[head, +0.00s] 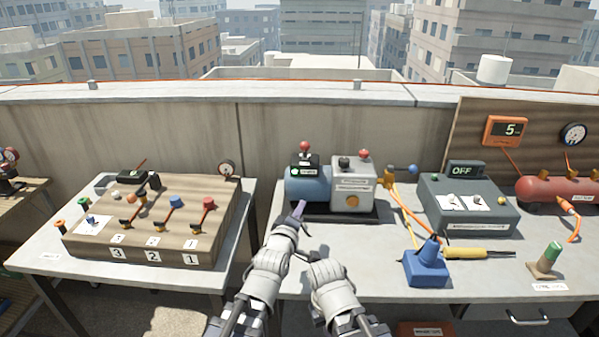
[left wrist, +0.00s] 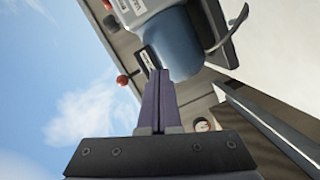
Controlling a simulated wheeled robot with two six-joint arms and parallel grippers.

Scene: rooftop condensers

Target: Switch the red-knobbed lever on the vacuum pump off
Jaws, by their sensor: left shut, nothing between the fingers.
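The vacuum pump has a blue cylinder (head: 308,186) and a grey box (head: 352,186) on a dark base. A lever with a red knob (head: 305,146) stands upright above the cylinder, over a black plate (head: 305,171) with a green light. In the left wrist view the red knob (left wrist: 122,80) shows left of the fingertips, beside the cylinder (left wrist: 172,45). My left gripper (head: 299,209) is shut and empty, in front of the cylinder and below the knob. My right gripper (head: 323,250) is near the bench front, its fingers too unclear to judge.
A grey box reading OFF (head: 467,170), a blue block (head: 427,265) and a yellow-handled tool (head: 478,253) lie to the right. A wooden lever panel (head: 152,220) sits on the left table. Cables hang right of the pump. Bench front near the pump is clear.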

